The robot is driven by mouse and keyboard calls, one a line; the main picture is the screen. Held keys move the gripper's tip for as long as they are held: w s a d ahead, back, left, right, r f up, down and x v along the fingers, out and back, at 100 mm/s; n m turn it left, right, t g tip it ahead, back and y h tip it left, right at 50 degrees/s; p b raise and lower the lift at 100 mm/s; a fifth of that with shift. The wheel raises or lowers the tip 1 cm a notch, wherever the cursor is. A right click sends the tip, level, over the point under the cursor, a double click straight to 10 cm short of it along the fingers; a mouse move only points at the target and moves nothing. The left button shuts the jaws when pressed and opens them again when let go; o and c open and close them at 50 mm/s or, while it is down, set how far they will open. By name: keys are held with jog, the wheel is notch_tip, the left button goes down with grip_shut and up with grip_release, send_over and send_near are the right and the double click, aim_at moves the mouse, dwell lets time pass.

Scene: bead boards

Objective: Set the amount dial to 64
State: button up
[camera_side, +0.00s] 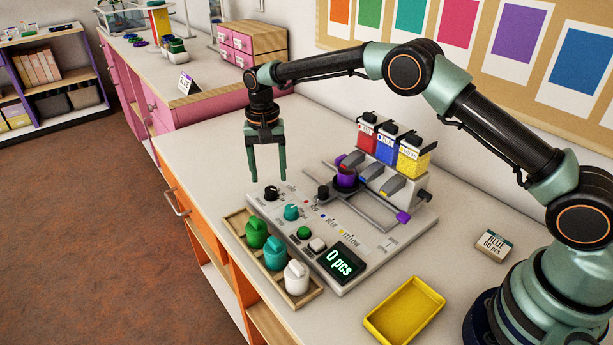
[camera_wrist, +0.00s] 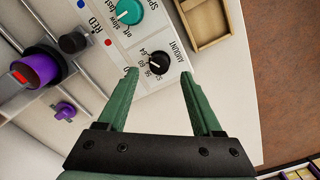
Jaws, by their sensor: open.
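The amount dial is a small black knob at the far left corner of the grey machine panel, in the side view (camera_side: 271,193) and in the wrist view (camera_wrist: 158,63). Its label AMOUNT and small numbers, 64 among them, show around it in the wrist view. I cannot tell which number its mark points at. My gripper (camera_side: 267,178) points down, open and empty, above the dial. In the wrist view the green fingertips (camera_wrist: 158,74) are on either side of the dial, apart from it. The machine's display (camera_side: 340,261) reads 0 pcs.
The teal speed dial (camera_side: 292,212) sits beside the amount dial. Green and white buttons (camera_side: 317,244) are nearer the display. A wooden tray (camera_side: 308,298) with green, teal and white bottles stands alongside. Red, blue and yellow bead hoppers (camera_side: 387,150) stand behind. A yellow tray (camera_side: 405,309) lies at the front.

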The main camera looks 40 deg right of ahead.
notch_tip(320, 180, up, 8)
jog(key=shift+f, duration=0.1)
dwell(0.4)
notch_tip(320, 180, up, 9)
jog(key=n+t, duration=0.2)
send_over(270, 189)
jog(key=s+d, duration=0.4)
jog(key=s+d+r+n+t, duration=0.1)
jog(key=s+d+r, duration=0.2)
jog(key=s+r, duration=0.3)
jog(key=s+d+f+n+t, duration=0.1)
jog(key=s+d+f+n, duration=0.1)
jog(key=s, duration=0.6)
jog(key=s+d+f+n+t, duration=0.1)
jog(key=s+d+f, duration=0.2)
jog(key=s, duration=0.5)
jog(key=shift+s+n+t, duration=0.35)
jog(key=shift+n+t, duration=0.05)
